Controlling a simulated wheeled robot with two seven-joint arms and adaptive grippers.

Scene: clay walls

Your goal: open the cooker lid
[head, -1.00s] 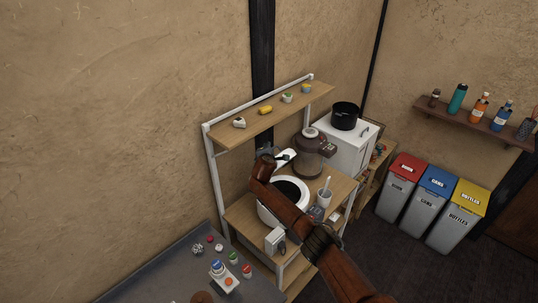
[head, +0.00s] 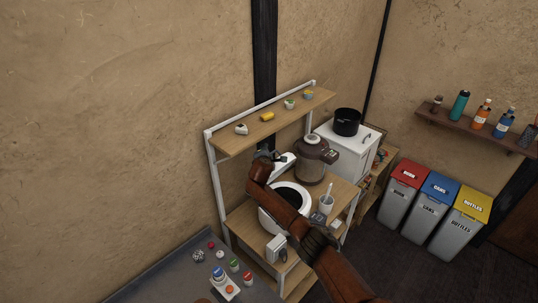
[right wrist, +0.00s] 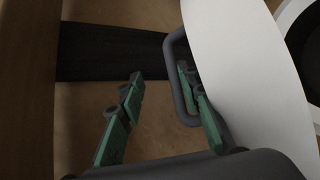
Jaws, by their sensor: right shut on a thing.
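The white cooker (head: 264,214) stands on the wooden shelf with its dark round inside showing. Its white lid (head: 284,165) is raised at the back; the lid's broad pale side (right wrist: 245,75) fills the right of the right wrist view. A grey loop handle (right wrist: 170,75) sticks out from the lid's edge. My right gripper (right wrist: 160,72) has green fingers, one through the loop and one outside it, and is shut on the handle. In the head view the right gripper (head: 267,153) is small and partly hidden behind my arm. My left gripper is out of view.
A cup (head: 326,205) with a utensil and a small white box (head: 276,247) sit near the cooker. An upper shelf (head: 270,127) with small items hangs above, left of a black pot (head: 347,122).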

